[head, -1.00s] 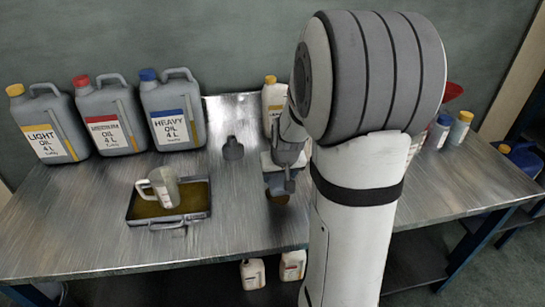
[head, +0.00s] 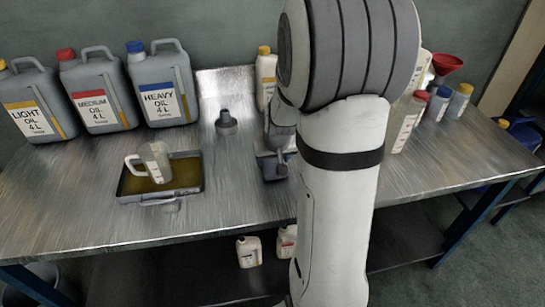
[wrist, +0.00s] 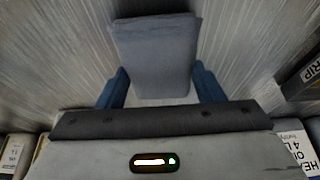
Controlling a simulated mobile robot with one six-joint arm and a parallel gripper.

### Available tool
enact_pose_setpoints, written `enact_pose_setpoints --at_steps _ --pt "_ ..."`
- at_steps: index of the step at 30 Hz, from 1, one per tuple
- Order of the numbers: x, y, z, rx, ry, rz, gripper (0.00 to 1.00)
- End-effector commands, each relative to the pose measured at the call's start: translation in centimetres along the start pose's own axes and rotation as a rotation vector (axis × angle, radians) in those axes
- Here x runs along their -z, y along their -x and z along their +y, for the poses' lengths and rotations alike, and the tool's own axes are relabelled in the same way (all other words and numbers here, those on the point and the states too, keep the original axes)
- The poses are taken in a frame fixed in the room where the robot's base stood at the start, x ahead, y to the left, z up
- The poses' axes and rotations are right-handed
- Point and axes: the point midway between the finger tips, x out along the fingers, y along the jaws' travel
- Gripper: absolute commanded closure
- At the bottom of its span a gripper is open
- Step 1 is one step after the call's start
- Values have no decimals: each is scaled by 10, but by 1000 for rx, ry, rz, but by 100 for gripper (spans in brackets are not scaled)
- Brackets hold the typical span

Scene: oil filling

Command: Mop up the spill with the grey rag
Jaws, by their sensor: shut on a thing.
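The grey rag (wrist: 155,55) is a folded, block-like pad between the two blue fingers of my gripper (wrist: 163,88) in the wrist view. My gripper is shut on it, and the rag sits low over the metal tabletop. In the head view my gripper (head: 272,165) is partly hidden behind my arm, near the middle of the bench. No brown spill shows now in either view; the rag, gripper or arm may cover it. I cannot tell whether the rag touches the bench.
The drip tray (head: 126,190) with a measuring jug (head: 155,162) stands left of my gripper. A dark grey object (head: 226,123) stands between them, farther back. Oil cans (head: 163,90) line the back left. A red funnel (head: 446,64) and bottles (head: 438,105) stand at the right.

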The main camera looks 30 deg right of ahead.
Motion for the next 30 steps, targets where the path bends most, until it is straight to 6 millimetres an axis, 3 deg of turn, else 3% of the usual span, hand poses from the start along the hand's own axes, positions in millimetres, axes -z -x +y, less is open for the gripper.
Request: enact_pose_setpoints --at_steps 25,30 --pt "-3 -7 1 -1 -2 0 57" --pt "-6 -4 -15 1 3 -2 57"
